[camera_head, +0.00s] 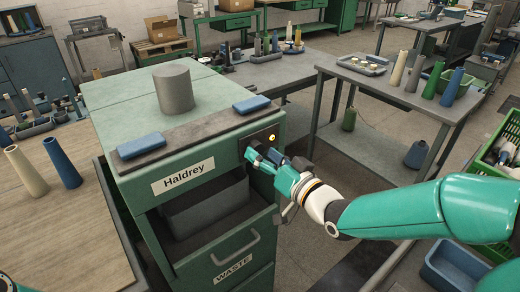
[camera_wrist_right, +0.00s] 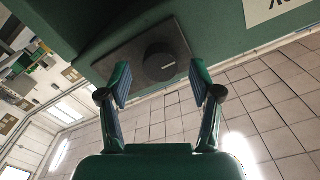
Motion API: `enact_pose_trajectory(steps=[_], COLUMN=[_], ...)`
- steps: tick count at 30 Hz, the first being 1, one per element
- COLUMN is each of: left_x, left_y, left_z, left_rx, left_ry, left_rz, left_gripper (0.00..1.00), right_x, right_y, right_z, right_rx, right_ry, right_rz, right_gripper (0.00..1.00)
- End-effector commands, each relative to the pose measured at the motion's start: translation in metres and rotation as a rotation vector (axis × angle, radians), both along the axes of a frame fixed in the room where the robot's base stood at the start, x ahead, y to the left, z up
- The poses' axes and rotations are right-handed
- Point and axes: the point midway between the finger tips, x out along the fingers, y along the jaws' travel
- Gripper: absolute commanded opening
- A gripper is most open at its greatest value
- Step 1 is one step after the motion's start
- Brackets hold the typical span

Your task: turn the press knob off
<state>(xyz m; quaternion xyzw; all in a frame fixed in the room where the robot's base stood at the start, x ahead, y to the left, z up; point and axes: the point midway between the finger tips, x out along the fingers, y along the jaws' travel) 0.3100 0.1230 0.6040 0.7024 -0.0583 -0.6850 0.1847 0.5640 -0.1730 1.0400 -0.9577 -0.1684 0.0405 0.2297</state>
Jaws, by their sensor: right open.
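The press knob (camera_wrist_right: 160,65) is a round black dial with a short white mark, set on a dark square plate (camera_wrist_right: 118,62) on the green press cabinet (camera_head: 120,92) labelled Haldrey. My right gripper (camera_head: 262,156) is open in front of the plate. In the right wrist view its two fingers (camera_wrist_right: 160,76) stand apart on either side of the knob, with gaps visible; I cannot tell whether they touch it. My left gripper is not in view.
A grey cylinder (camera_head: 174,88) and two blue pads (camera_head: 141,145) (camera_head: 251,104) lie on the cabinet top. An open bin compartment (camera_head: 207,205) and a WASTE drawer (camera_head: 236,265) are below. A grey table (camera_head: 418,100) with cones stands at right. Floor between is free.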

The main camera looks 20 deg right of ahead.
Motion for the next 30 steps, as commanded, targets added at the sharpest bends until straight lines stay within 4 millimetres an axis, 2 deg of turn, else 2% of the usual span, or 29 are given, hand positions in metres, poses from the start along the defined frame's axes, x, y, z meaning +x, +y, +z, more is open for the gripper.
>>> enact_pose_trajectory(steps=[5,14,24,25,30], left_x=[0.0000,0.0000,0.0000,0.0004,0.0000], left_y=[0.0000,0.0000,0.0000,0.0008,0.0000], left_z=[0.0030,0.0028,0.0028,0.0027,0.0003], left_rx=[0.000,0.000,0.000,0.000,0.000], left_ry=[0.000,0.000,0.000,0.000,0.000], left_rz=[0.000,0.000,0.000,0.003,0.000], left_gripper=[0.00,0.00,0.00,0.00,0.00], right_x=[0.0109,0.0119,0.0118,0.0117,0.0113], right_y=[0.0042,0.0043,0.0039,0.0109,0.0045], right_z=[-0.0004,-0.0004,-0.0004,-0.0005,-0.0013], right_rx=[0.001,0.001,0.001,0.001,-0.007], right_ry=[0.001,0.001,0.001,0.002,-0.002], right_rz=[0.000,-0.001,-0.001,0.004,0.000], right_gripper=[0.64,0.62,0.06,0.04,0.04])
